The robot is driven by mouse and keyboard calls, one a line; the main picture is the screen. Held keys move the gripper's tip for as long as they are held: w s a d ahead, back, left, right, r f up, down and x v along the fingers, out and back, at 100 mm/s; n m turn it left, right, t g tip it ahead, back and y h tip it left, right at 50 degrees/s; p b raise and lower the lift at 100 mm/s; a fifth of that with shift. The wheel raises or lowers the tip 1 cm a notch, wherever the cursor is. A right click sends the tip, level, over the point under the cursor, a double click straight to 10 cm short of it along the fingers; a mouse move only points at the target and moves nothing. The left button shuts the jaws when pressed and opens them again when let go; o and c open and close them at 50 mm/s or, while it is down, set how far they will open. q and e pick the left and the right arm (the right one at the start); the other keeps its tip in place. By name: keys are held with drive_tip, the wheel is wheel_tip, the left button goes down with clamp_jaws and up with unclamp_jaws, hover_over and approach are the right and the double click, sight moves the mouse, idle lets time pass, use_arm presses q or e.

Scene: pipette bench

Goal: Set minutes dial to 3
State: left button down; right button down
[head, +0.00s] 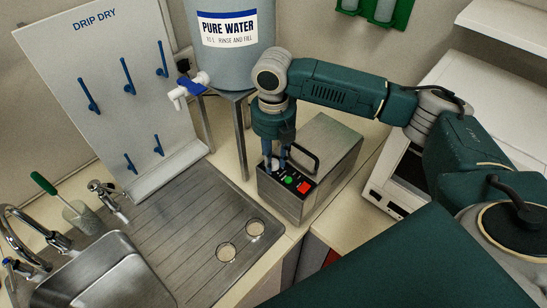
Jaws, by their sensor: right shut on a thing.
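The metal box (318,150) with a black handle (302,158) stands on the counter in the middle of the head view. Its sloped front panel carries a green button (289,180), a red switch (303,186) and small markings. My right gripper (275,166) points down at the left part of this panel, with its fingers shut on a small dial there. The fingers hide most of the dial, so its setting cannot be read. My left gripper is not in view.
A blue-grey water tank (236,60) with a tap stands on a metal stand behind the box. A drip-dry rack (110,95) and a sink with a drainboard (195,235) lie to the left. A white appliance (384,190) is to the right.

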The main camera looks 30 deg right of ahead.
drive_tip(key=shift+m, duration=0.7)
drive_tip(key=m, duration=0.4)
drive_tip(key=shift+r, duration=0.1)
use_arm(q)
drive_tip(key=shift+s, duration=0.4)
use_arm(e)
drive_tip(key=shift+w+m, duration=0.1)
drive_tip(key=shift+m, duration=1.4)
drive_tip(key=c, duration=1.7)
unclamp_jaws()
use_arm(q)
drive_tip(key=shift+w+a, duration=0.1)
